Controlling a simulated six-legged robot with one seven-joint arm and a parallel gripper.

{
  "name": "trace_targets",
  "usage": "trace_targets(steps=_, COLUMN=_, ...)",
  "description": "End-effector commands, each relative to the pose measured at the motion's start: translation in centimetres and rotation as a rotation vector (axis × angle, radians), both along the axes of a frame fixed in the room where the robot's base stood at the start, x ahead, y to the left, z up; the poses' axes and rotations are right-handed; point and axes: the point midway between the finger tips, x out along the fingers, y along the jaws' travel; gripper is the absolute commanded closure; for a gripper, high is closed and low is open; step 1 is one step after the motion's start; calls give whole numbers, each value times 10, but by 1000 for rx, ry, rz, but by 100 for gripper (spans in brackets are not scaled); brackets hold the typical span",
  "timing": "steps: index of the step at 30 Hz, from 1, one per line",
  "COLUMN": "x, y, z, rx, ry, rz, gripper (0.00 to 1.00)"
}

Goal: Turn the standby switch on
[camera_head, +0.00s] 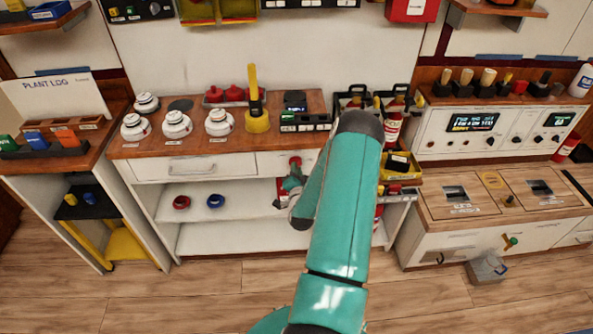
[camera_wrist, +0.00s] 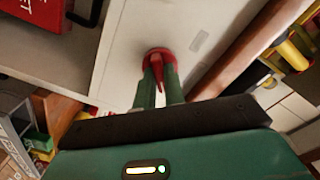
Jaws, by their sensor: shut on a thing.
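A red rotary switch (camera_wrist: 158,52) with a round base and a narrow grip is mounted on a white cabinet front. In the head view the switch (camera_head: 295,161) shows at the right end of the wooden counter's front. My gripper (camera_wrist: 160,84) has its two green fingers on either side of the grip and is shut on it. In the head view my gripper (camera_head: 292,182) is small and partly hidden by my teal arm. No label naming the switch is readable, and whether it is on or off cannot be told.
The wooden counter (camera_head: 150,150) carries white round detectors (camera_head: 176,124) and a yellow post (camera_head: 256,110). Red and blue rings (camera_head: 215,201) lie on the shelf below. A red box (camera_wrist: 38,14) is near the gripper's upper left. The floor (camera_head: 190,292) in front is clear.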

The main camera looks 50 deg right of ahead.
Motion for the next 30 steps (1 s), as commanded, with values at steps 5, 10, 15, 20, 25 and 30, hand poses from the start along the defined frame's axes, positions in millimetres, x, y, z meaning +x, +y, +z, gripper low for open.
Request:
trace_targets(steps=5, x=-1, y=1, z=-1, rx=114, ry=-125, rz=1, gripper=100)
trace_targets(steps=10, x=-1, y=1, z=-1, rx=220, ry=-246, rz=1, gripper=100)
trace_targets(steps=15, x=-1, y=1, z=-1, rx=318, ry=-357, rz=0, gripper=100)
trace_targets(steps=20, x=-1, y=2, z=-2, rx=394, ry=-442, rz=1, gripper=100)
trace_targets(steps=25, x=0, y=2, z=-2, rx=451, ry=-507, rz=2, gripper=100)
trace_targets(steps=30, x=0, y=2, z=-2, rx=482, ry=-543, rz=2, gripper=100)
